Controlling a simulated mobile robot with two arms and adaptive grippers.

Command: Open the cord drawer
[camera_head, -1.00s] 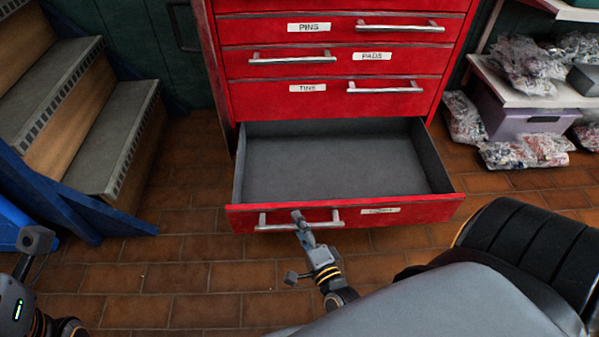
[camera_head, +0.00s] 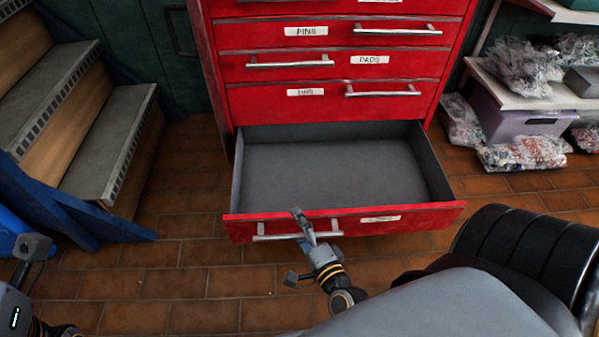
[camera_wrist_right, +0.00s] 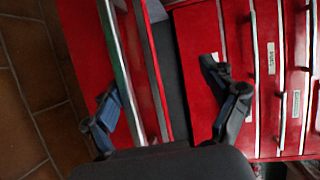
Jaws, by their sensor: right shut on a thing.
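The bottom drawer of the red cabinet is pulled well out, and its red front (camera_head: 440,217) carries a pale label too blurred to read. Its grey inside (camera_head: 330,170) looks empty. A silver bar handle (camera_head: 278,237) runs along the left part of the front. My right gripper (camera_head: 302,222) is at this handle, shut on it. In the right wrist view, the two fingers of my right gripper (camera_wrist_right: 165,108) stand either side of the drawer's front edge and the bar; the exact contact is hard to see.
Closed drawers labelled PINS (camera_head: 306,31) and PADS (camera_head: 369,60) sit above. Wooden-sided steps (camera_head: 110,150) with a blue frame stand left. A shelf (camera_head: 520,95) with bagged goods and a purple bin (camera_head: 530,122) stands right. Tiled floor (camera_head: 190,285) before the drawer is clear.

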